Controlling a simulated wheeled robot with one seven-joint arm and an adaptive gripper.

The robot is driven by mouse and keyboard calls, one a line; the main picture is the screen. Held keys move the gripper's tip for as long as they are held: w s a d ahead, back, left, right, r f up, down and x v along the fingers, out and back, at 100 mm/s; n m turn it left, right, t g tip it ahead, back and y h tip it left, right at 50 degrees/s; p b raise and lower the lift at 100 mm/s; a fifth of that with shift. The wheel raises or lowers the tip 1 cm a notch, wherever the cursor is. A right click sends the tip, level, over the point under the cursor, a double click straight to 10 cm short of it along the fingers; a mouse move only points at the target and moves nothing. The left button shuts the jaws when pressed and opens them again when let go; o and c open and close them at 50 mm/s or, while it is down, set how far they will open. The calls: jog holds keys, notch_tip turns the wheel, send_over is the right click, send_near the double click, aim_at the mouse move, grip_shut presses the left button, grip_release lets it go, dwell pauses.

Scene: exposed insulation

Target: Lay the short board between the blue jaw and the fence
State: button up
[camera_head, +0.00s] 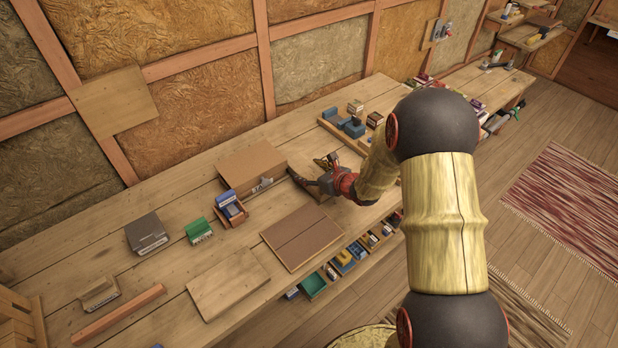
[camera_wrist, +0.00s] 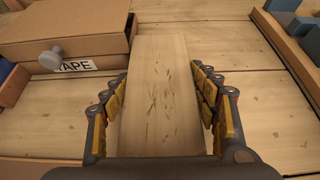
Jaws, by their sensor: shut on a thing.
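The short board (camera_wrist: 158,105) is a pale, flat piece of wood with small dark flecks. In the wrist view it lies lengthwise between both fingers of my gripper (camera_wrist: 161,82), which is shut on its sides. In the head view my gripper (camera_head: 316,173) is over the workbench, right of the cardboard box; the board is hard to make out there. The blue jaw (camera_head: 353,129) stands behind my gripper, beside a long wooden fence (camera_head: 336,134). In the wrist view a blue part (camera_wrist: 311,42) and a wooden rail (camera_wrist: 284,46) show at upper right.
A cardboard box (camera_head: 250,166) with a knob and a TAPE label (camera_wrist: 78,65) sits close left of my gripper. A brown panel (camera_head: 302,237) and a light board (camera_head: 228,283) lie nearer the bench front. Small bins (camera_head: 345,262) line the front edge.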

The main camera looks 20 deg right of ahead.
jog(key=shift+f, duration=0.25)
jog(key=shift+f, duration=0.15)
jog(key=o, duration=1.6)
jog(key=shift+c, duration=0.2)
